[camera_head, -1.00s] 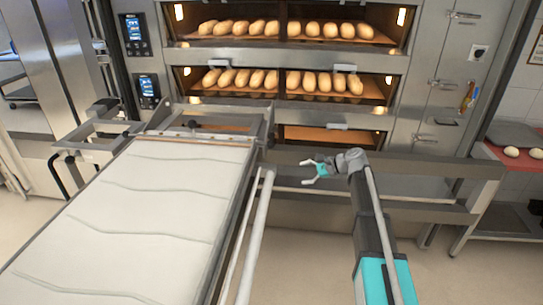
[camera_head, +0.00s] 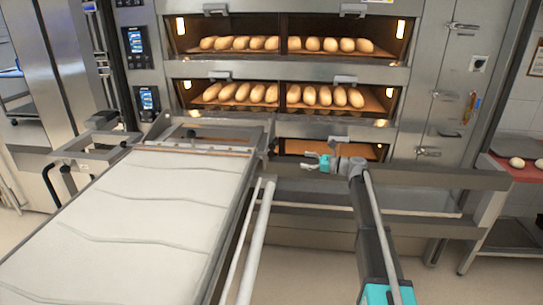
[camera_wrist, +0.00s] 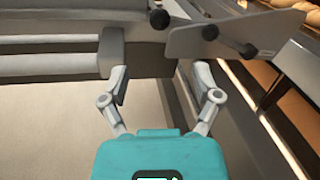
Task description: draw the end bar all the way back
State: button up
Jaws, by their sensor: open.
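The loader (camera_head: 130,205) is a long bed covered in pale, creased cloth, its far end at the ovens. A crossbar (camera_head: 195,149) spans that far end and looks like the end bar, though I cannot be sure. My gripper (camera_head: 307,163) is open and empty, to the right of the loader's far right corner, in front of the lowest oven opening. In the wrist view my gripper (camera_wrist: 157,62) has its two fingers apart with nothing between them. A metal bracket (camera_wrist: 225,32) with black knobs lies just beyond the fingertips; I cannot tell any contact.
Deck ovens with rows of loaves (camera_head: 240,94) stand behind. A grey rail (camera_head: 258,240) runs along the loader's right side. A metal frame (camera_head: 420,178) crosses in front of the ovens. A table with a red top (camera_head: 525,172) holds dough at the right.

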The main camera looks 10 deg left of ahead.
aim_at(271, 154)
jog(key=x, duration=1.3)
jog(key=shift+w+a, duration=0.1)
jog(key=shift+a, duration=0.25)
grip_shut()
